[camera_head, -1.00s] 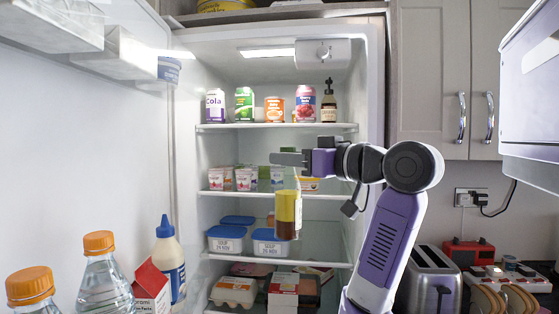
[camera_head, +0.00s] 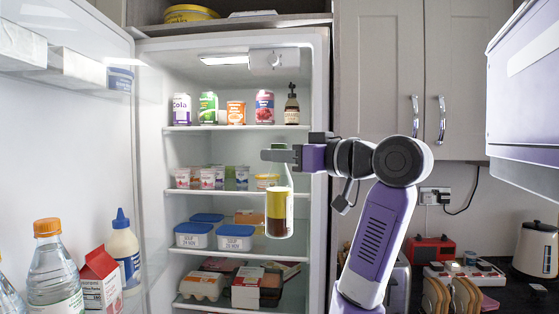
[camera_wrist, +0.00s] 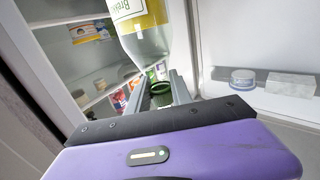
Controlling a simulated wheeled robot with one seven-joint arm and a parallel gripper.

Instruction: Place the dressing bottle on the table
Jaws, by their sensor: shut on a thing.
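The dressing bottle (camera_head: 279,208) is a clear bottle with yellow over brown contents, hanging upright in front of the fridge shelves. My gripper (camera_head: 279,155) is shut on its upper neck from the right. In the wrist view, the bottle (camera_wrist: 141,25) shows its label at the top, and its green cap (camera_wrist: 161,92) sits between the two fingers of my gripper (camera_wrist: 161,88). No table can be made out in these views.
The open fridge (camera_head: 320,200) holds cans, yoghurt pots and blue-lidded tubs (camera_head: 236,237). Bottles and a red carton (camera_head: 100,282) stand on the door at left.

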